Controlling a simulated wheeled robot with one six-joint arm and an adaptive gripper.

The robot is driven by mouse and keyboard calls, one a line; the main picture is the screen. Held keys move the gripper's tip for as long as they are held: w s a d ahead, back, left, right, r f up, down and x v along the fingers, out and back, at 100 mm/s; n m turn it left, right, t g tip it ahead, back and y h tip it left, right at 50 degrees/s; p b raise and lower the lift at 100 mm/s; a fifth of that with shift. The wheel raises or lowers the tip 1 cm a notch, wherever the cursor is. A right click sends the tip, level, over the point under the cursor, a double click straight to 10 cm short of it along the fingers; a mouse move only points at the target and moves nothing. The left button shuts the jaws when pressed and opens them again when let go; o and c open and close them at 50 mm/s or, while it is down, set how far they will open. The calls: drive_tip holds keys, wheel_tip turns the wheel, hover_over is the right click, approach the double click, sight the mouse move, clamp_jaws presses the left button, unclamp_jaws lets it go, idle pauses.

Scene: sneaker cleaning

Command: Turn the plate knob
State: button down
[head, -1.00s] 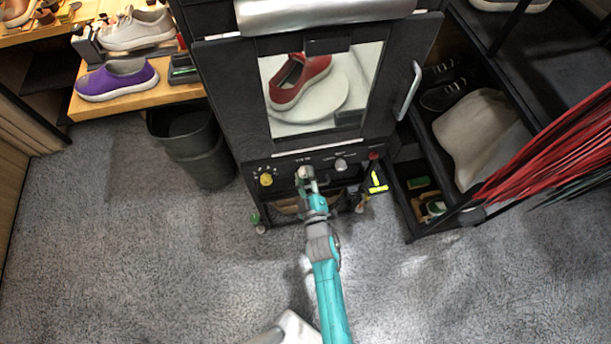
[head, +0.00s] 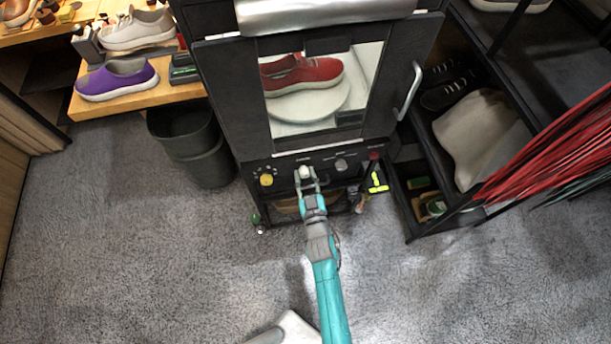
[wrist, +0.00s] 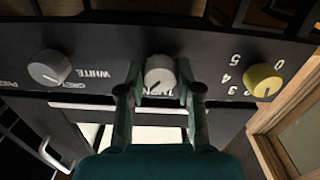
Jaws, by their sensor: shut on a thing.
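The black cleaning cabinet (head: 222,95) has a row of knobs on the panel below its window. The middle pale knob (head: 304,172) is between the fingers of my gripper (head: 307,180), which is shut on it. In the wrist view the same pale grey knob (wrist: 159,75) shows a dark pointer line, and the fingers (wrist: 160,95) touch its two sides. Its label is mostly hidden behind my gripper. Inside the window a red sneaker (head: 302,74) sits side-on on a round white plate (head: 312,104).
A yellow numbered knob (head: 266,180) and a grey knob (head: 341,164) flank the held knob; they also show in the wrist view (wrist: 263,80) (wrist: 49,68). A red button (head: 374,156) is farther right. A dark bin (head: 190,145) stands left. The carpet in front is open.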

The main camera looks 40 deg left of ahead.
drive_tip(key=shift+m, duration=0.5)
drive_tip(key=c, duration=0.8)
unclamp_jaws()
drive_tip(key=v, duration=1.2)
